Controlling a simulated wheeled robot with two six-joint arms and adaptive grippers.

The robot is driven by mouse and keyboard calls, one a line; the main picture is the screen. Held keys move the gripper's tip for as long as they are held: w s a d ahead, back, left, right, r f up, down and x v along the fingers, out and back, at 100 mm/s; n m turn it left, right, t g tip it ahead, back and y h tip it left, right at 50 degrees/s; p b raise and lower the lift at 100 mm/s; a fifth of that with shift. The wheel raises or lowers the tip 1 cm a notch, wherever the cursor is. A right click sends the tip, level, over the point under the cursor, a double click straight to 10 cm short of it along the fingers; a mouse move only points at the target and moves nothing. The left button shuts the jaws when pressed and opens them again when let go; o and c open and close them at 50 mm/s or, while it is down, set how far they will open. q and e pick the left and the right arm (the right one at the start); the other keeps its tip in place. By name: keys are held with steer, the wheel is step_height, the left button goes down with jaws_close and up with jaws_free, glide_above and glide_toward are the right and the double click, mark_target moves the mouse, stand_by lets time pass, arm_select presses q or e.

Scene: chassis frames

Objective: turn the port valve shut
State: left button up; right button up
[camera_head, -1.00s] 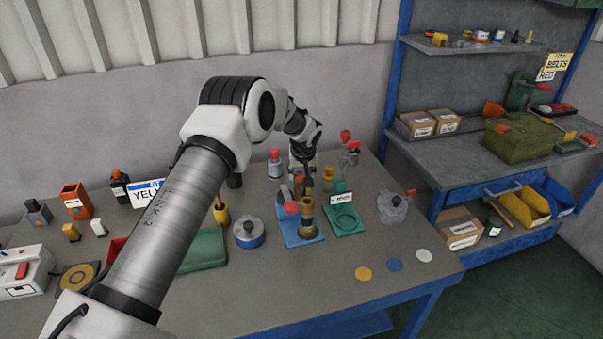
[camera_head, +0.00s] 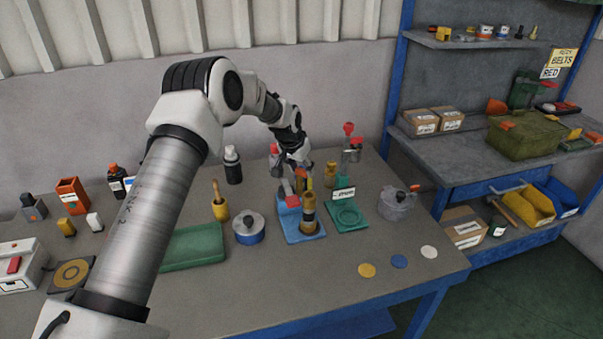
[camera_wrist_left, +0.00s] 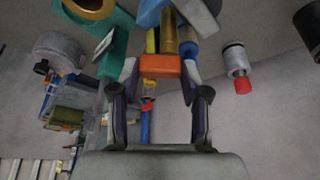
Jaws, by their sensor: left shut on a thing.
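A blue base (camera_head: 293,231) on the bench carries an upright brass body (camera_head: 308,213), with a red block on a grey piece (camera_head: 292,200) beside it. My left gripper (camera_head: 300,177) reaches down from behind, close to the top of this assembly. In the left wrist view, my gripper's fingers (camera_wrist_left: 160,80) stand on both sides of an orange block (camera_wrist_left: 160,65), which looks like the valve's handle, and are shut on it. The brass body (camera_wrist_left: 168,35) shows just beyond it. The fingers partly hide the contact in the head view. My right gripper is not in view.
A green plate (camera_head: 361,224) with a small label stands close on the right. A lidded blue-and-silver tin (camera_head: 249,232) and a green tray (camera_head: 192,254) lie to the left. A clear jar (camera_head: 394,207) is farther right. The front right bench has several flat discs (camera_head: 399,262).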

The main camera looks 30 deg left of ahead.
arm_select(q)
steer(key=m+h+b, duration=0.1)
steer(key=m+b, duration=0.1)
steer(key=f+m+h+b, duration=0.1)
steer(key=m+b, duration=0.1)
steer(key=shift+s+a+m, duration=0.15)
steer(key=shift+s+m, duration=0.05)
steer(key=shift+m, duration=0.1)
steer(key=shift+r+m+g+h+b, duration=0.15)
steer(key=shift+m+g+h+b, duration=0.25)
steer(key=shift+m, duration=0.5)
steer(key=shift+s+a+m+b, duration=0.15)
steer(key=shift+m+b, duration=0.25)
steer(key=shift+m, duration=0.8)
steer(key=shift+g+h, duration=0.3)
steer(key=o, duration=0.9)
steer(key=shift+o, duration=1.2)
steer(key=shift+w, duration=0.2)
steer(key=shift+r, duration=0.1)
